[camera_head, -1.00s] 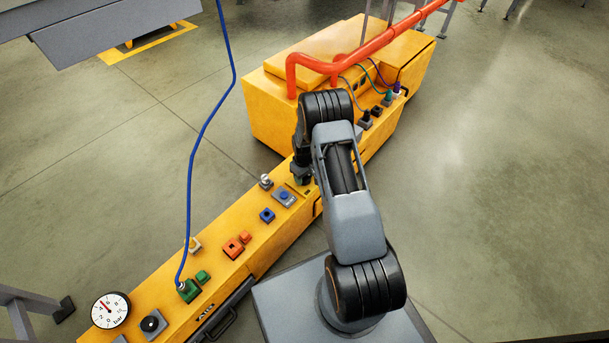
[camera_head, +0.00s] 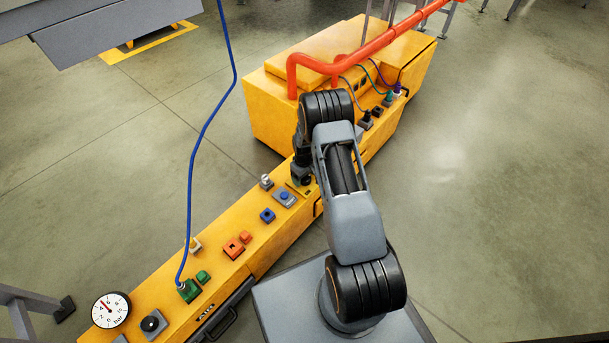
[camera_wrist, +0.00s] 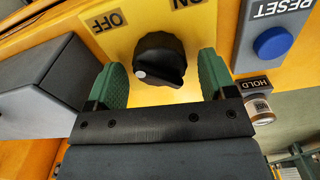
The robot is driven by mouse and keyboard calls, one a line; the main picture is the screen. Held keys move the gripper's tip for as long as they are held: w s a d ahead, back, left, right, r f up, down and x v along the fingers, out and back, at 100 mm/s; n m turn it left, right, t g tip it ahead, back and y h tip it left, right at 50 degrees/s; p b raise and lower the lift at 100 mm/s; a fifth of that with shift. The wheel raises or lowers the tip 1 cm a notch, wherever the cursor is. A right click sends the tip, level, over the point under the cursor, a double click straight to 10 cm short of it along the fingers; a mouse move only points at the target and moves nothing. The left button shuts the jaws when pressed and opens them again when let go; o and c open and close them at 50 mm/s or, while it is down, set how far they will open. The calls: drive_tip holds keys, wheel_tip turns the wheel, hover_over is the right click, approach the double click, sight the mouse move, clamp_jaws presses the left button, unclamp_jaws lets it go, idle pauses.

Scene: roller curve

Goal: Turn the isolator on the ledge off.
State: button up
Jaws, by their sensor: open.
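In the wrist view, the isolator's black rotary knob (camera_wrist: 160,58) sits on a yellow plate (camera_wrist: 150,20). An upside-down OFF label (camera_wrist: 107,20) is at its upper left and a cut-off ON label (camera_wrist: 188,3) is above it to the right. A white mark shows on the knob's lower left. My gripper (camera_wrist: 161,68) is open, with one green finger on each side of the knob; small gaps show. In the head view my gripper (camera_head: 301,177) is down at the yellow ledge (camera_head: 280,235) and hides the knob.
A blue RESET button (camera_wrist: 272,43) and a HOLD knob (camera_wrist: 258,105) are close to the right finger. A grey block (camera_wrist: 45,95) is left of the left finger. A blue cable (camera_head: 191,170) hangs to the ledge, and an orange pipe (camera_head: 375,45) runs beyond my arm.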

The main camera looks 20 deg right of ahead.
wheel_tip(320, 180, up, 14)
drive_tip(key=p, duration=0.5)
drive_tip(key=shift+f, duration=0.1)
idle(0.5)
drive_tip(key=s+a+r+m+t+p, duration=0.1)
drive_tip(key=s+a+r+p, duration=0.15)
drive_tip(key=r+p, duration=0.65)
drive_tip(key=s+a+r+p, duration=0.2)
drive_tip(key=s+r, duration=0.1)
drive_tip(key=r, duration=1.2)
drive_tip(key=s+a+r+m+t+p, duration=0.1)
drive_tip(key=s+a+r+p, duration=0.15)
drive_tip(key=r+p, duration=0.7)
drive_tip(key=s+a+r+m+p, duration=0.1)
drive_tip(key=s+r+p, duration=0.3)
drive_tip(key=s+r, duration=0.3)
drive_tip(key=s+a+r+t+p, duration=0.1)
drive_tip(key=s+r+p, duration=0.4)
drive_tip(key=r, duration=1)
drive_tip(key=s+a, duration=0.1)
drive_tip(key=s, duration=0.1)
drive_tip(key=shift+s+a+r+m+t, duration=0.3)
drive_tip(key=shift+s+r+m, duration=0.1)
drive_tip(key=shift+c, duration=0.2)
